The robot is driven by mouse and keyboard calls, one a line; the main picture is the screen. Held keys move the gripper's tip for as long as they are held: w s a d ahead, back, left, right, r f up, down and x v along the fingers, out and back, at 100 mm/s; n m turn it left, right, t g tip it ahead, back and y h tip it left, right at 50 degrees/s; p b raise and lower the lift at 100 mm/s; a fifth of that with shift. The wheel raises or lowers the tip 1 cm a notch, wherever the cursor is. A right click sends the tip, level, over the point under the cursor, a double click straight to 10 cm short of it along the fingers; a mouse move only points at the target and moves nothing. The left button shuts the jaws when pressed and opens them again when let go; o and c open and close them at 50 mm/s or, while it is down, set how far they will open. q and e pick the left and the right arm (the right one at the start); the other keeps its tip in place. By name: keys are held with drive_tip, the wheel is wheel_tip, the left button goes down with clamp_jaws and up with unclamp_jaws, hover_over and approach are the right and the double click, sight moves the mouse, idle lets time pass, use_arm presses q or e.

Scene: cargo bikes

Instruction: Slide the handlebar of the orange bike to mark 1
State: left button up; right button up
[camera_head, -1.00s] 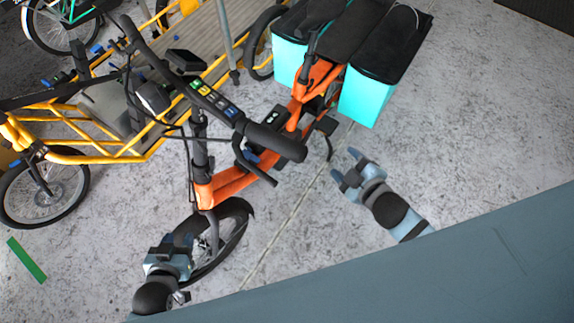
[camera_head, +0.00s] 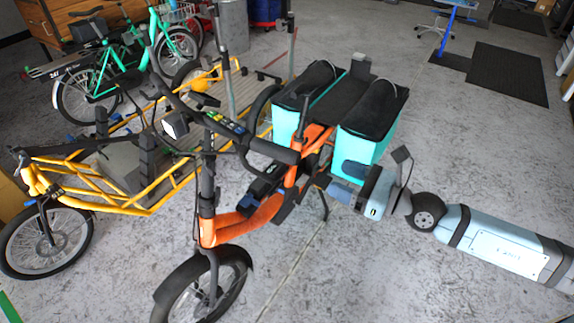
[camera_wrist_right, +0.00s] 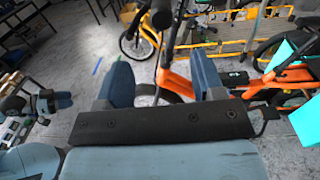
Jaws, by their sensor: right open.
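The orange bike (camera_head: 235,222) stands in the middle of the head view, its front wheel (camera_head: 205,287) toward me. Its black handlebar (camera_head: 205,122) runs slantwise on top, with the near grip (camera_head: 272,150) at the right end. Coloured marks show on the bar, but their numbers are too small to read. My right gripper (camera_head: 330,186) is right of the bike's stem, beside the frame and below the grip.
Turquoise bags (camera_head: 365,135) hang at the orange bike's rear. A yellow cargo bike (camera_head: 115,195) stands close on the left, and a green bike (camera_head: 120,65) is behind it. Grey floor right of the bike is largely free, with a dark mat (camera_head: 500,72) farther back.

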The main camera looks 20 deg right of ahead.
sight(299, 160)
drive_tip(key=p+x, duration=0.1)
drive_tip(key=x, duration=0.2)
drive_tip(key=p+x, duration=0.1)
drive_tip(key=x, duration=0.2)
drive_tip(key=shift+w+d+r, duration=0.1)
drive_tip(key=shift+r, duration=0.15)
drive_tip(key=x, duration=0.2)
drive_tip(key=p+x, duration=0.1)
drive_tip(key=x, duration=0.2)
drive_tip(key=p+x, duration=0.1)
drive_tip(key=x, duration=0.1)
drive_tip(key=shift+w+f, duration=0.2)
drive_tip(key=shift+f, duration=0.05)
drive_tip(key=shift+a, duration=0.25)
